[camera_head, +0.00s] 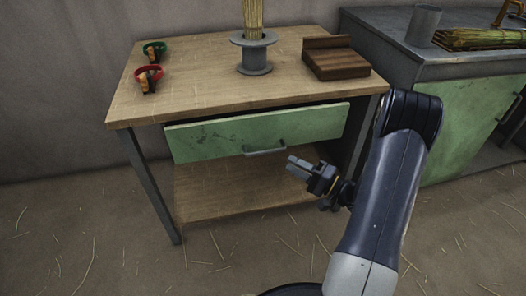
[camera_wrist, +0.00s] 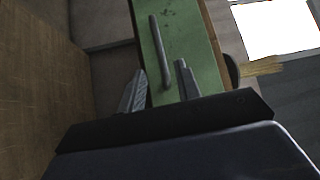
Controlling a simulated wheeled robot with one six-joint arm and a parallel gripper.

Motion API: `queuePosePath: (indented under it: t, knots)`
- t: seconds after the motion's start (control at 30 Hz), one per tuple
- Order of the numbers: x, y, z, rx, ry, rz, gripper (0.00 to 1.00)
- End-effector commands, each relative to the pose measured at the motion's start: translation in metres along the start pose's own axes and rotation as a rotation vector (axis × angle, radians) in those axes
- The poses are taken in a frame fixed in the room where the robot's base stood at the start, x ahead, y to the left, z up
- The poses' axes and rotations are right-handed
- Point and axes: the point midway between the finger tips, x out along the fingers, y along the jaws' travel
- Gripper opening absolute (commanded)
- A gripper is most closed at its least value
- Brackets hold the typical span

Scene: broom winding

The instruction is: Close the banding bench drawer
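The bench drawer has a scuffed green front (camera_head: 215,137) under the wooden top of the banding bench (camera_head: 190,88). The front stands out from the bench, with a dark gap above it, so the drawer is partly open. Its grey bar handle (camera_head: 265,151) is at the lower middle of the front. My gripper (camera_head: 292,166) is in front of the drawer, a little right of and below the handle. In the wrist view, the open fingers (camera_wrist: 160,72) are apart, with the handle (camera_wrist: 157,45) lying between and beyond their tips on the green front (camera_wrist: 190,35).
A grey-topped cabinet (camera_head: 455,115) stands at right. Straw litters the floor.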

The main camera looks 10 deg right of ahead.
Motion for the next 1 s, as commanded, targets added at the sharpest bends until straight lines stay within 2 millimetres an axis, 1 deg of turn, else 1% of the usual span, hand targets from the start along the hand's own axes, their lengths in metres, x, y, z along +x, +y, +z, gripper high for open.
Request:
queuePosePath:
  t: [0.03,0.3,0.5,0.67,0.93,1.0]
  knots:
    - [0.009,0.001,0.001,-0.002,-0.005,-0.001,0.32]
    - [0.059,0.001,0.002,-0.004,-0.007,0.000,0.32]
    - [0.085,0.001,0.001,-0.005,-0.006,0.001,0.32]
    - [0.093,0.000,0.001,-0.004,-0.004,0.000,0.32]
    - [0.094,0.000,0.001,-0.004,-0.003,0.001,0.32]
    - [0.094,0.000,0.001,-0.004,-0.003,0.001,0.27]
